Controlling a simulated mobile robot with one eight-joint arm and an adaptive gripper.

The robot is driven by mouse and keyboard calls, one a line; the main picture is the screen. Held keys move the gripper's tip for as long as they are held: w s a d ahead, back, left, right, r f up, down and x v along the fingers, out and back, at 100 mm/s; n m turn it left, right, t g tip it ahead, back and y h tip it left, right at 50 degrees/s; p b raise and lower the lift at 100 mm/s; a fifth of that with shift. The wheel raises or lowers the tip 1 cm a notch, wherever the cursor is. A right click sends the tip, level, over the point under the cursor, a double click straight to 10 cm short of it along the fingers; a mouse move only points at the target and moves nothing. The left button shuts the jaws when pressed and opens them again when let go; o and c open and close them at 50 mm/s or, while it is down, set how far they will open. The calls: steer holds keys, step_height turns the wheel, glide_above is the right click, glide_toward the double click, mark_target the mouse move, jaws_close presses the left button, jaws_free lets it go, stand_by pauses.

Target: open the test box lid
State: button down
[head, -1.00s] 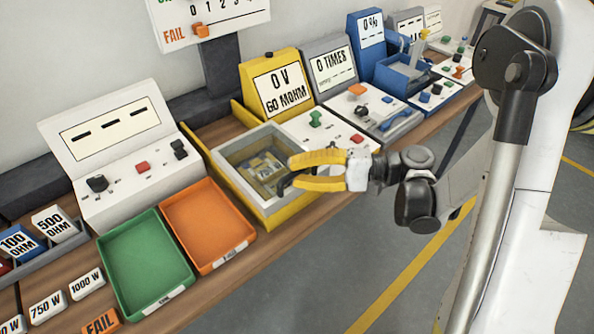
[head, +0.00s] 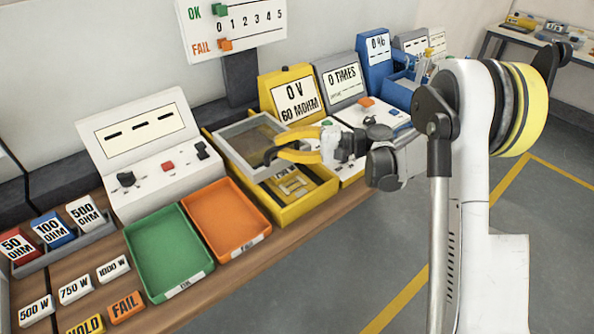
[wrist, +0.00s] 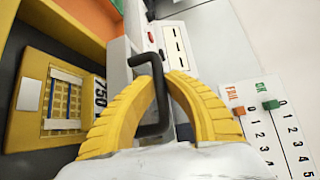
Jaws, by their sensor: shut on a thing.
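The test box (head: 303,205) is yellow and stands on the bench right of the orange tray, with a mesh-like yellow piece (head: 293,185) inside. Its lid (head: 226,134) has a grey frame and a clear pane, and is tilted up with its front edge raised off the box. My gripper (head: 272,152) has yellow fingers and is at the lid's front edge. In the wrist view the fingers (wrist: 162,88) are shut on the black lid handle (wrist: 151,128). The box interior (wrist: 30,125) shows open beside the lid. The gripper partly hides the lid's right side.
An orange tray (head: 222,253) and a green tray (head: 127,261) sit left of the box. A yellow meter (head: 262,87) reading 0 V stands behind it, and a white control panel (head: 118,151) stands to the left. Open floor (head: 350,245) lies in front of the bench.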

mark_target(262, 141)
steer(key=w+a, duration=0.3)
steer(key=w, duration=0.2)
steer(key=w+a, duration=0.2)
steer(key=w, duration=0.1)
steer(key=shift+w+a, duration=0.1)
steer(key=shift+a, duration=0.2)
steer(key=c, duration=1.7)
jaws_free()
steer(key=v, duration=1.2)
steer(key=shift+d+f, duration=0.1)
steer(key=shift+f, duration=0.05)
